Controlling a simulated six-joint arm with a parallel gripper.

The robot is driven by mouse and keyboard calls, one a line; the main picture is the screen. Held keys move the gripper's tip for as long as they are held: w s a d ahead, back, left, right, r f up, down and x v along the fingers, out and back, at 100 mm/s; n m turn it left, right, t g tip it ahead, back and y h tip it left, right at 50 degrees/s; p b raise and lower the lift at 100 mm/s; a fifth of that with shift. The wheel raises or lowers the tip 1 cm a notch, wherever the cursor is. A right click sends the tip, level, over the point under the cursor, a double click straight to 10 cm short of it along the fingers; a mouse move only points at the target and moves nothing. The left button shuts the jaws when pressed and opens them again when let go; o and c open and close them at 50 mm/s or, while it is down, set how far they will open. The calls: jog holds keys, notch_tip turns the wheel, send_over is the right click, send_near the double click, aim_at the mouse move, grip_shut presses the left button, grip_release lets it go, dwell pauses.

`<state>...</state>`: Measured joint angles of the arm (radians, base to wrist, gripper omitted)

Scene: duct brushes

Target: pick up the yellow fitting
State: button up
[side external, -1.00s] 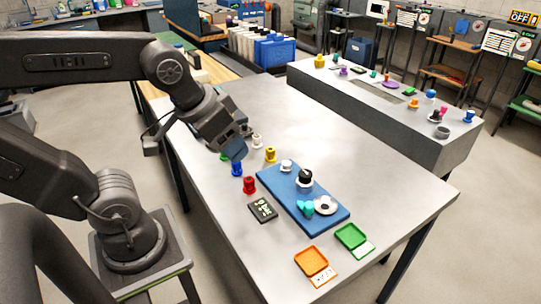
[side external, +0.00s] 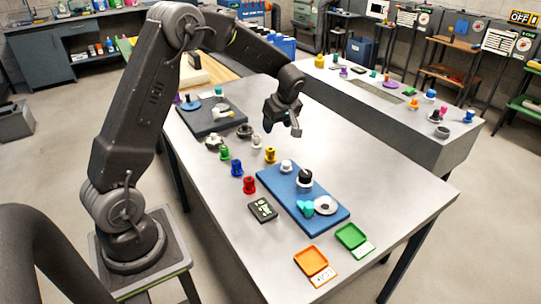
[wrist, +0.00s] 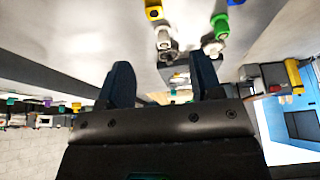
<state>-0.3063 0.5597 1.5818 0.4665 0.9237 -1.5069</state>
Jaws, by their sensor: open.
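The yellow fitting (side external: 270,155) stands upright on the grey table, beside a white fitting and behind the blue board. In the wrist view a yellow fitting (wrist: 154,11) shows at the top edge, partly cut off. My gripper (side external: 282,128) is above the table, behind the yellow fitting and apart from it. In the wrist view its two dark fingers (wrist: 162,80) are spread with nothing held between them.
Green (side external: 224,153), blue (side external: 237,168), red (side external: 249,185) and white (side external: 256,142) fittings stand close by. A blue board (side external: 325,212) with parts lies in front. A dark board (side external: 195,125) lies at the back left. Bare table lies right of the yellow fitting.

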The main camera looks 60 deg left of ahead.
send_near(270, 149)
jog(key=x, duration=0.4)
jog(key=shift+s+a+f, duration=0.15)
jog(key=shift+s+f, duration=0.15)
jog(key=shift+f, duration=0.1)
jog(key=shift+w+x, duration=0.2)
jog(key=shift+x, duration=1.1)
jog(key=shift+w+x, duration=0.15)
jog(key=shift+x, duration=1.2)
jog(key=shift+c, duration=0.2)
jog(key=c, duration=1)
jog(key=shift+r, duration=0.15)
